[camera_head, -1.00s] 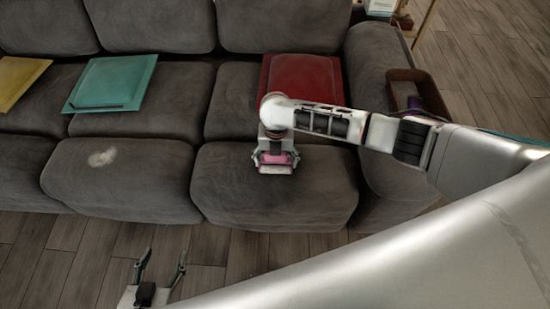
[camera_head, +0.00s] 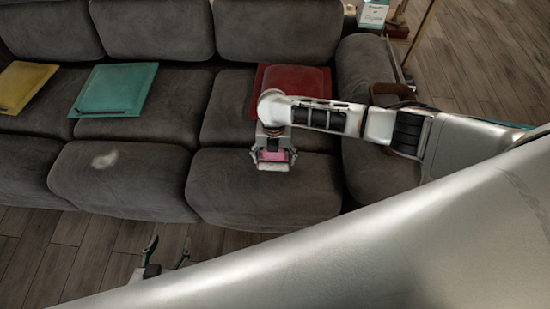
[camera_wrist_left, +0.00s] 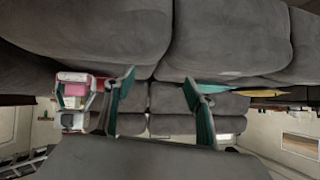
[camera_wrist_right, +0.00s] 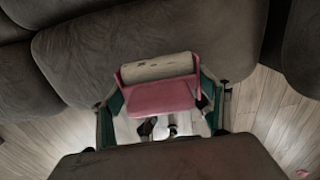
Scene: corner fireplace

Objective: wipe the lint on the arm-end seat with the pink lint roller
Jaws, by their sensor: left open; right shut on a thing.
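The pink lint roller (camera_head: 270,156) is in my right gripper (camera_head: 273,158), over the arm-end seat (camera_head: 262,200). In the right wrist view, the roller's pink body (camera_wrist_right: 158,98) sits between the fingers, with its pale cylinder facing the grey seat (camera_wrist_right: 110,45). I cannot tell whether the cylinder touches the fabric. No lint is visible on the arm-end seat; the roller and arm cover part of it. My left gripper (camera_head: 168,249) is open and empty in front of the sofa, partly hidden by my right arm. Its spread fingers also show in the left wrist view (camera_wrist_left: 159,78).
A pale lint patch (camera_head: 105,160) lies on the seat to the left. A red cushion (camera_head: 292,82) stands behind the arm-end seat. Teal (camera_head: 115,88) and yellow (camera_head: 22,82) cushions lie farther left. The sofa arm (camera_head: 375,165) bounds the right side. Wooden floor (camera_head: 75,245) is clear in front.

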